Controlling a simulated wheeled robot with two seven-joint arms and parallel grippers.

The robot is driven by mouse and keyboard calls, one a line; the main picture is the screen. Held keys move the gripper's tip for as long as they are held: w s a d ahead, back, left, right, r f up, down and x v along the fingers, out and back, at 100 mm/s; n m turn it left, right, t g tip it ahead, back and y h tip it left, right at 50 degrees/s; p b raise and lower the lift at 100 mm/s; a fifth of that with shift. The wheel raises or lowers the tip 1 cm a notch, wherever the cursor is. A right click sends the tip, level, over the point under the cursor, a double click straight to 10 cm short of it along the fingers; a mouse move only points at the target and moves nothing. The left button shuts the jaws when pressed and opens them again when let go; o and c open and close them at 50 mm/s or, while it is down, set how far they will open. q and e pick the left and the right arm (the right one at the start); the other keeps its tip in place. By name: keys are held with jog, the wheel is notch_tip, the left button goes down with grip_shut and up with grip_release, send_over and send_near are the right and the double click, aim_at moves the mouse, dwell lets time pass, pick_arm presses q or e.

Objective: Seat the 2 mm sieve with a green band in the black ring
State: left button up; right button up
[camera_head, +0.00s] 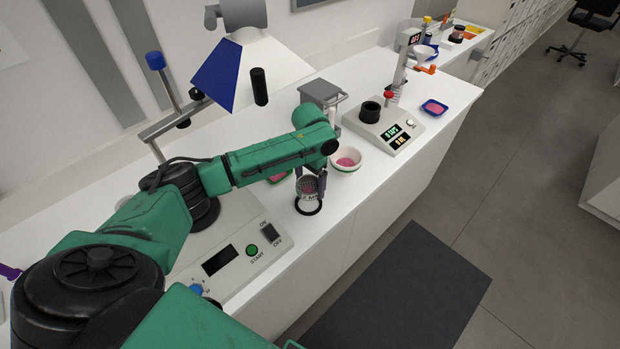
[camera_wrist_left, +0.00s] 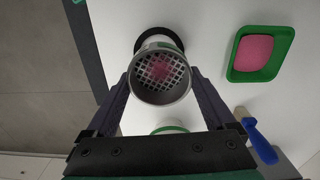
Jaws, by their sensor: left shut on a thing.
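A small grey cylindrical sieve with a coarse mesh (camera_head: 308,187) is in my left gripper (camera_head: 311,186). Its mesh and pink powder seen through or on it show in the left wrist view (camera_wrist_left: 161,75), between the two fingers (camera_wrist_left: 160,88). A dark mark like "2 M" is on its side in the head view; a green band is hard to make out. The black ring (camera_head: 309,209) lies on the white bench directly below and behind the sieve, partly covered by it; it also shows in the left wrist view (camera_wrist_left: 168,35). I cannot tell whether they touch. My right gripper is not in view.
A white bowl with pink powder (camera_head: 346,161) stands just right of the gripper. A green tray of pink powder (camera_wrist_left: 237,68) lies close by. A START panel device (camera_head: 235,250) is left of the ring, and a scale-like device (camera_head: 385,128) behind. The bench's front edge is near.

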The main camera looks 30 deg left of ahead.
aim_at(310, 190)
pick_arm(q)
jog(key=shift+s+f+b, duration=0.2)
jog(key=shift+f+b, duration=0.2)
jog(key=shift+f, duration=1.15)
jog(key=shift+w, duration=0.15)
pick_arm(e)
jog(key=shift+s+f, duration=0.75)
pick_arm(q)
jog(key=shift+r, duration=0.1)
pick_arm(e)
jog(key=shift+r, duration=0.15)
pick_arm(q)
jog(key=shift+p, duration=0.35)
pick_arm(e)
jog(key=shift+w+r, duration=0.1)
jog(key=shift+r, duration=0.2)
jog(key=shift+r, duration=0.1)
pick_arm(q)
jog(key=shift+p, duration=0.45)
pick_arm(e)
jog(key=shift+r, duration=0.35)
